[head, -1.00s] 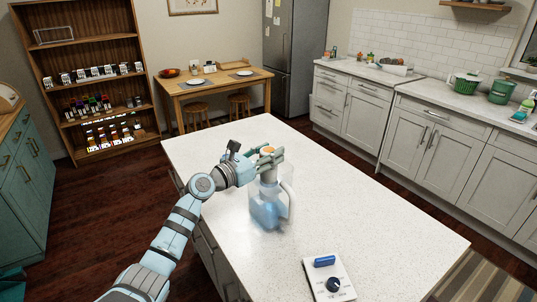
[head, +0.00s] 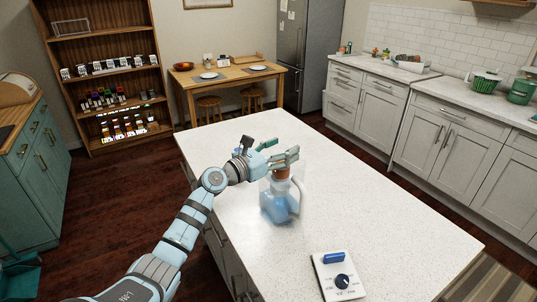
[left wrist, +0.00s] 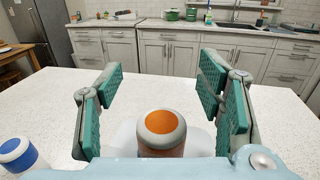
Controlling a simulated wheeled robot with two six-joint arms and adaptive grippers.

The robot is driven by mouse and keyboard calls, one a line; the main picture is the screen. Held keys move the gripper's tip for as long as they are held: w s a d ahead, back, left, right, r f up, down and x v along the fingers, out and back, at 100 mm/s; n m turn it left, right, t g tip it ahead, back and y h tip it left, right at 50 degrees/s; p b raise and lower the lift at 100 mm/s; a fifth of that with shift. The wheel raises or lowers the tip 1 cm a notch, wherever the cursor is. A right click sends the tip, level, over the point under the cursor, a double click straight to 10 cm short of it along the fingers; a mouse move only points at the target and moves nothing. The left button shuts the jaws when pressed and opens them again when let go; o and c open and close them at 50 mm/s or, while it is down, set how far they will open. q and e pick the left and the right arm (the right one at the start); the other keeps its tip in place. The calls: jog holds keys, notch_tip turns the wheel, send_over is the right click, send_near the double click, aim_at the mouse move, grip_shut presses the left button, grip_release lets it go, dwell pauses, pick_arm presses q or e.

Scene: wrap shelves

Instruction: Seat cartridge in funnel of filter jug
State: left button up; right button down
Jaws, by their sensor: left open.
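The cartridge, with an orange top and grey rim, shows in the left wrist view (left wrist: 162,128) below and between the open fingers. In the head view the orange-brown cartridge (head: 281,173) stands in the top of the clear filter jug (head: 278,206), which holds blue liquid and stands on the counter. How deep it sits in the funnel cannot be told. My left gripper (head: 281,150) is open above the cartridge, its fingers apart from it; in the left wrist view the gripper (left wrist: 164,92) has nothing between its pads. My right gripper is not in view.
A white panel (head: 327,287) with a blue bar and dark knob lies near the counter's front edge. A white cylinder with a blue top (left wrist: 18,153) stands at the lower left in the left wrist view. Much of the white counter (head: 385,215) is clear.

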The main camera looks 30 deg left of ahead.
pick_arm(q)
jog(key=shift+s+a+r, duration=0.15)
jog(key=shift+s+r, duration=0.2)
jog(key=shift+r, duration=0.05)
jog(key=v, duration=1.1)
jog(key=shift+s, duration=0.1)
jog(key=shift+f, duration=0.1)
